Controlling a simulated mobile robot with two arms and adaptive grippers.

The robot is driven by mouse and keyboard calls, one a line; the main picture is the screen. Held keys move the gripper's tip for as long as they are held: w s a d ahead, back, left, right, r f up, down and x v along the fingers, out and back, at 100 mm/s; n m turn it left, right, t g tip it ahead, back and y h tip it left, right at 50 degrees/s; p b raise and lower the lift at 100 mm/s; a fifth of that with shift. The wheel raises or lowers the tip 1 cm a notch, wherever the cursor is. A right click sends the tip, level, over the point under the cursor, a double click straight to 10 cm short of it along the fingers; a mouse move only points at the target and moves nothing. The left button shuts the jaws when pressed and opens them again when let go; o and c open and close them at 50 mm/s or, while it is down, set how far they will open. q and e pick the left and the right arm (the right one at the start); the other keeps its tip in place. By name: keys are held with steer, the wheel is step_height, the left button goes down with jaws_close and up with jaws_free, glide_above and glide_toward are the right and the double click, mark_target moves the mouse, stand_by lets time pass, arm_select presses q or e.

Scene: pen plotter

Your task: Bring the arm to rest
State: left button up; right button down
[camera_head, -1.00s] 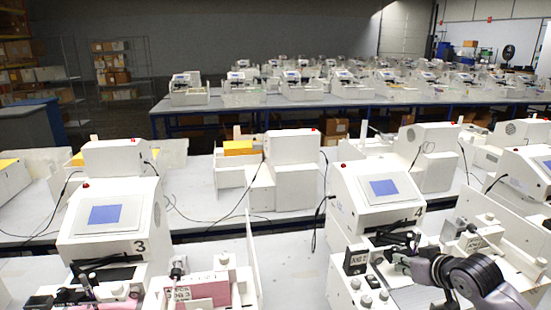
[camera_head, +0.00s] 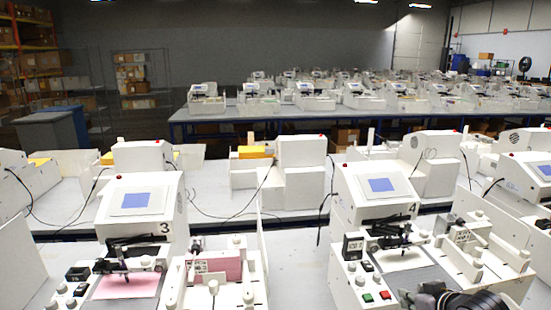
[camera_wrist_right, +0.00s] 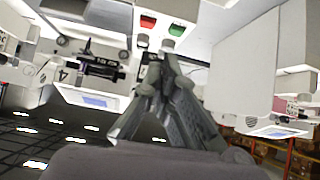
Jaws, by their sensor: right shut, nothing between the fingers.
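My right gripper (camera_head: 408,293) is at the bottom edge of the head view, in front of the plotter marked 4 (camera_head: 372,190). Most of its arm is cut off by the frame. In the right wrist view the gripper's dark fingers (camera_wrist_right: 160,62) are together with nothing between them. There the plotter shows upside down at upper left, with its red button (camera_wrist_right: 147,21) and green button (camera_wrist_right: 177,27) beyond the fingertips. The fingers appear apart from the machine. My left gripper is in neither view.
The plotter marked 3 (camera_head: 140,205) stands at left with a pink sheet (camera_head: 128,285) on its bed. Plotter 4 has a white sheet (camera_head: 400,259) under its pen carriage. White panels and housings stand close on the right. More machines fill the tables behind.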

steer(key=s+a+f+n+g, duration=0.1)
steer(key=s+a+f+g, duration=0.1)
steer(key=s+a+f, duration=0.5)
steer(key=s+a+f+g, duration=0.1)
steer(key=s+a+f, duration=0.25)
steer(key=s, duration=0.45)
steer(key=s+f+m+g+h, duration=0.1)
steer(key=s+f+g, duration=0.2)
steer(key=s, duration=1.5)
step_height(320, 180, down, 32)
steer(key=s+f+g+b, duration=0.1)
steer(key=s+g+b, duration=0.1)
steer(key=b, duration=0.3)
arm_select(q)
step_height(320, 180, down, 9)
steer(key=b, duration=0.3)
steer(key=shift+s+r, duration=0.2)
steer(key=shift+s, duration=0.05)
arm_select(e)
steer(key=s+d+f, duration=0.2)
steer(key=s+f, duration=1.4)
steer(key=f, duration=0.2)
steer(key=shift+g+h, duration=0.3)
steer(key=shift+g, duration=0.1)
steer(key=c, duration=2.3)
jaws_free()
steer(key=shift+f, duration=0.1)
